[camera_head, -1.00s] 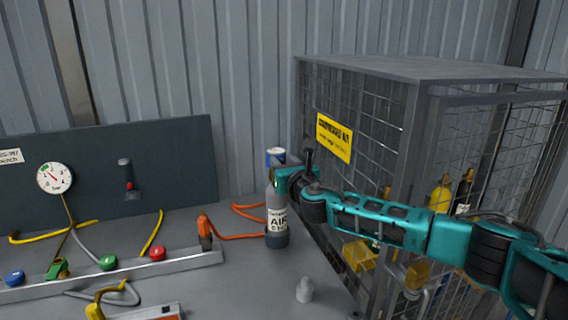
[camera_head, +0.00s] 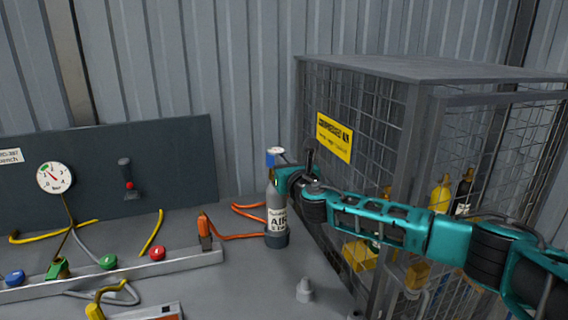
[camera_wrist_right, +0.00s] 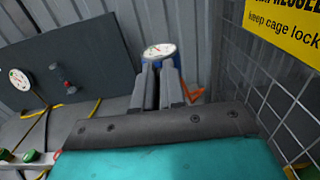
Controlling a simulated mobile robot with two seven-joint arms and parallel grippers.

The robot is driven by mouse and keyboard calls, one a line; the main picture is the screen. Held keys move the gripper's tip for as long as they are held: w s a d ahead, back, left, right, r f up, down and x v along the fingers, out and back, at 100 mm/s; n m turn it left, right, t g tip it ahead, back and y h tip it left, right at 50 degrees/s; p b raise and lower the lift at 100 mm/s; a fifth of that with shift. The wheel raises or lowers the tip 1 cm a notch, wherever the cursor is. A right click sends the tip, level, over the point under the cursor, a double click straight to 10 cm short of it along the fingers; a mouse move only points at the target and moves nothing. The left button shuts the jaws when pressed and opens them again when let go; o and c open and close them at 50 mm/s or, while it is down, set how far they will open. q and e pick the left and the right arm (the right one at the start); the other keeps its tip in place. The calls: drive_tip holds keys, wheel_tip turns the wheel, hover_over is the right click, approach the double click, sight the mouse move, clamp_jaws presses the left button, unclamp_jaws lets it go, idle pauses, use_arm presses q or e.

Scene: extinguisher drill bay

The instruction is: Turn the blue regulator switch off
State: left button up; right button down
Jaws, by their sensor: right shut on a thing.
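The blue regulator (camera_head: 273,158) sits on top of an upright grey cylinder labelled AIR (camera_head: 277,215), on the bench left of the mesh cage. In the right wrist view, the blue regulator (camera_wrist_right: 146,60) shows its white-faced gauge just beyond my fingertips. My right gripper (camera_wrist_right: 158,82) has its two grey fingers close together against the regulator's front, shut on its switch. The fingers hide the switch, so its setting cannot be seen. In the head view my right gripper (camera_head: 279,176) reaches the cylinder's top from the right. My left gripper is not in view.
The mesh cage (camera_head: 405,150) with a yellow sign stands close right, behind my forearm. An orange hose (camera_head: 240,236) runs beside the cylinder. A panel (camera_head: 90,160) with a gauge and a rail (camera_head: 190,259) with coloured knobs are left. A small grey fitting (camera_head: 305,290) stands in front.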

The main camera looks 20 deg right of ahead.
drive_tip(key=m, duration=0.6)
drive_tip(key=d+f+m, duration=0.1)
drive_tip(key=m, duration=1)
drive_tip(key=shift+d+f+m+b, duration=0.2)
drive_tip(key=shift+m+b, duration=0.1)
drive_tip(key=shift+b, duration=0.05)
idle(0.5)
drive_tip(key=c, duration=1.2)
unclamp_jaws()
